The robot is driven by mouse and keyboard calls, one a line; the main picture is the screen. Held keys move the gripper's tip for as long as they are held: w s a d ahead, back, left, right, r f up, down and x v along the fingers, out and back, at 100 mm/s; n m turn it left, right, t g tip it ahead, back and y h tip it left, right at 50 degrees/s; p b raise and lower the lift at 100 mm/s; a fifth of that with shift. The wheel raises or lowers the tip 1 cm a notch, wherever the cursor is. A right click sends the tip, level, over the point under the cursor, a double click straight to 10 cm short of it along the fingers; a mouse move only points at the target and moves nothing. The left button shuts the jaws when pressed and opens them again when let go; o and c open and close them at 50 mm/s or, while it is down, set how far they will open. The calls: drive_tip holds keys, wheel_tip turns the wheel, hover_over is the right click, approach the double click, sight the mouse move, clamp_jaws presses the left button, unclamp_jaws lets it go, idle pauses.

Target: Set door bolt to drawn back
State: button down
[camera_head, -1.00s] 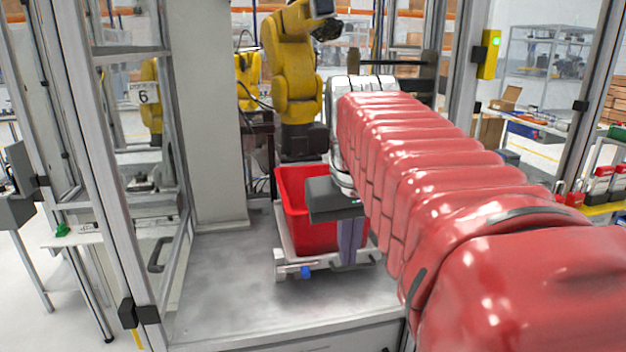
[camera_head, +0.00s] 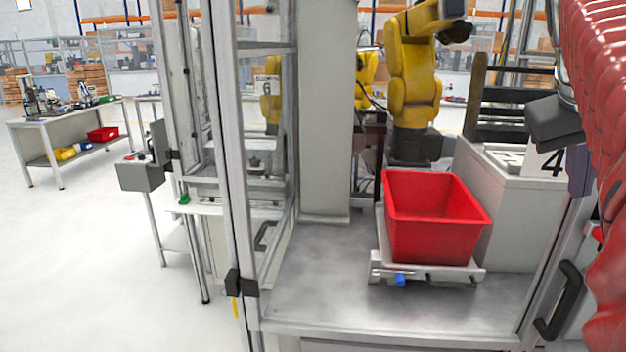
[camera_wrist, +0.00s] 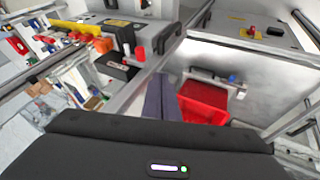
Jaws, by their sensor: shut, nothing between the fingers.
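I cannot clearly make out the door bolt or its position. A small red part (camera_head: 597,234) shows beside the black door handle (camera_head: 562,300) at the right, partly hidden by my red-sleeved arm. In the wrist view, a small red piece (camera_wrist: 140,54) sits near a black handle (camera_wrist: 168,38) by a metal frame bar; I cannot tell if it belongs to the bolt. My gripper (camera_head: 580,182) is at the right of the head view, its fingers pointing down. Its fingers (camera_wrist: 160,78) are together and empty in the wrist view, apart from the handle.
A red bin (camera_head: 437,245) sits on a metal carrier on the grey cell table (camera_head: 320,300). A glass door (camera_head: 265,150) stands to the left. A yellow robot arm (camera_head: 412,70) and a box marked 4 (camera_head: 520,215) are behind. Open floor lies left.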

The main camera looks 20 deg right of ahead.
drive_tip(key=s+d+r+x, duration=0.1)
drive_tip(key=d+x, duration=0.1)
drive_tip(key=x, duration=1)
drive_tip(key=shift+s+d, duration=0.2)
drive_tip(key=shift+s, duration=0.35)
drive_tip(key=shift+d+f, duration=0.1)
drive_tip(key=shift+d, duration=0.05)
